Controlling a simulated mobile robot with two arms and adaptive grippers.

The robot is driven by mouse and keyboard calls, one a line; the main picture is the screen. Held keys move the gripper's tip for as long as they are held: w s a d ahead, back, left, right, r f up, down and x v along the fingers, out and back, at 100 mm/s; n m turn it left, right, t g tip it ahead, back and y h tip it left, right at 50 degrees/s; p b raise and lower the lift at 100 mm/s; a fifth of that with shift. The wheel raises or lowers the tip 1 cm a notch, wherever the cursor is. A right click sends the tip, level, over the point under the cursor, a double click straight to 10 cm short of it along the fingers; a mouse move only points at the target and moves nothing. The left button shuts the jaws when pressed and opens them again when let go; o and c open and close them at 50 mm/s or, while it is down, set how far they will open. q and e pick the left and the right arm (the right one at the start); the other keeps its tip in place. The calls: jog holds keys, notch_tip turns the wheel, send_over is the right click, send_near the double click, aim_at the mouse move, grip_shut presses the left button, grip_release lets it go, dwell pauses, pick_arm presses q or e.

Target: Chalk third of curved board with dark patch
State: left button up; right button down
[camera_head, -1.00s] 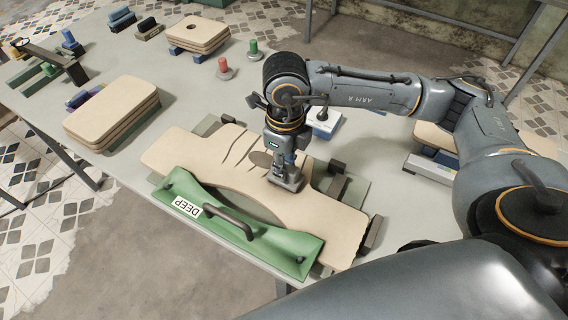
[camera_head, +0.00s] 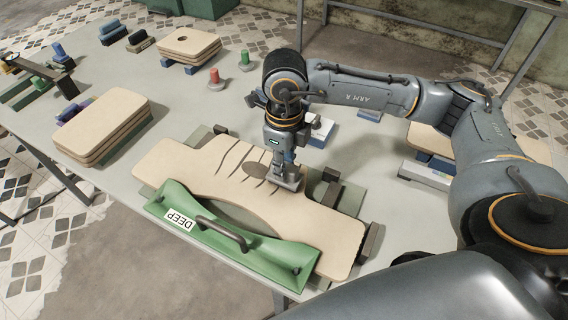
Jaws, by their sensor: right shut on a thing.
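The curved pale board (camera_head: 190,173) lies on supports at the table's front edge. A dark oval patch (camera_head: 255,169) shows near its middle, with several thin dark curved lines across the wood beside it. My right gripper (camera_head: 284,168) points down over the board, just right of the patch. It is shut on a small grey block (camera_head: 287,183) that appears to touch the board; the fingers partly hide it. A green curved template (camera_head: 175,206) labelled DEEP, with a dark handle, lies along the board's near side. My left gripper is out of view.
Dark clamps or stops (camera_head: 370,240) stand at the board's right end. A board stack (camera_head: 100,118) sits at left, another with a hole (camera_head: 188,44) at the back. Red (camera_head: 215,80) and green (camera_head: 245,58) knobbed pieces stand between.

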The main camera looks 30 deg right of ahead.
jog(key=shift+r, duration=0.45)
jog(key=shift+r+p, duration=1.8)
jog(key=shift+r, duration=1.2)
jog(key=shift+a, duration=0.1)
